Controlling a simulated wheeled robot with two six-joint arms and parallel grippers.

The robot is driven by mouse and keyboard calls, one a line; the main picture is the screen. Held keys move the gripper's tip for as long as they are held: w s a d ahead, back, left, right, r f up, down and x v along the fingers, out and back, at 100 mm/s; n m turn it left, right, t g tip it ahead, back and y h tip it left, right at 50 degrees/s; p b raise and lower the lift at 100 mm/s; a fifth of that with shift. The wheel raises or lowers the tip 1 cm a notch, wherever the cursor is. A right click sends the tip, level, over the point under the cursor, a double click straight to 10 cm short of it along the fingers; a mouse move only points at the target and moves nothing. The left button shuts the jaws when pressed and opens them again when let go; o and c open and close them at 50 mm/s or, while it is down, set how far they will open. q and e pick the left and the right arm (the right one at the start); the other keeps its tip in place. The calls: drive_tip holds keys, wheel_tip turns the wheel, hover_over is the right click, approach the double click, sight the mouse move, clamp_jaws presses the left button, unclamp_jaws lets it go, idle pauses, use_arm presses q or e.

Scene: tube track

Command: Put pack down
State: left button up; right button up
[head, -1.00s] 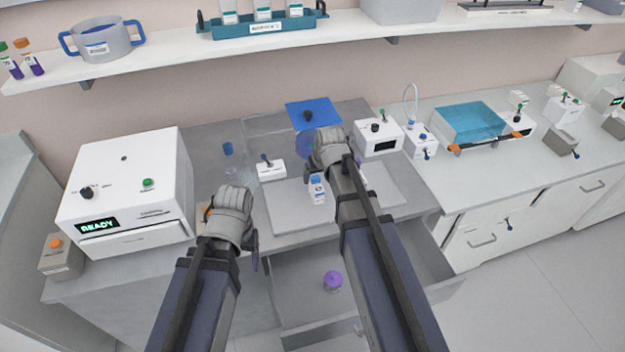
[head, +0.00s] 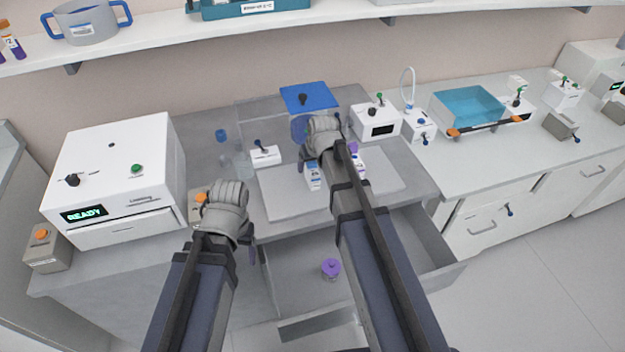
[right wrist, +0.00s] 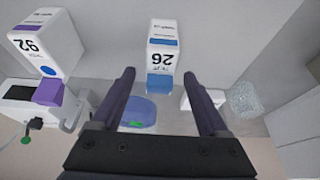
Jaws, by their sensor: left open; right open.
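A white pack with a blue cap (head: 313,176) stands on the pale mat (head: 283,203). A second white pack with a purple cap (head: 358,160) stands to its right, partly hidden by my right arm. My right gripper (head: 322,135) is above the mat, its fingers mostly hidden in the head view. In the right wrist view it (right wrist: 158,75) is open, with the blue-capped pack (right wrist: 165,38), marked 26, between and beyond its fingertips, with gaps at both sides. The purple-capped pack (right wrist: 42,42), marked 92, is outside the fingers. My left gripper (head: 225,205) is open and empty left of the mat.
A white machine reading READY (head: 115,180) stands at the left. A small white switch box (head: 265,156) sits at the mat's back edge. The open drawer (head: 405,265) below the mat holds a purple-lidded jar (head: 331,268). A blue tub (head: 468,108) is on the right counter.

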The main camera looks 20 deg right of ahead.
drive_tip(key=b+x, duration=0.2)
drive_tip(key=x, duration=0.1)
drive_tip(key=shift+w+f, duration=0.1)
drive_tip(key=shift+f, duration=0.05)
use_arm(q)
wheel_tip(320, 180, down, 3)
drive_tip(key=shift+r, duration=0.1)
use_arm(e)
drive_tip(key=shift+c, duration=0.2)
clamp_jaws()
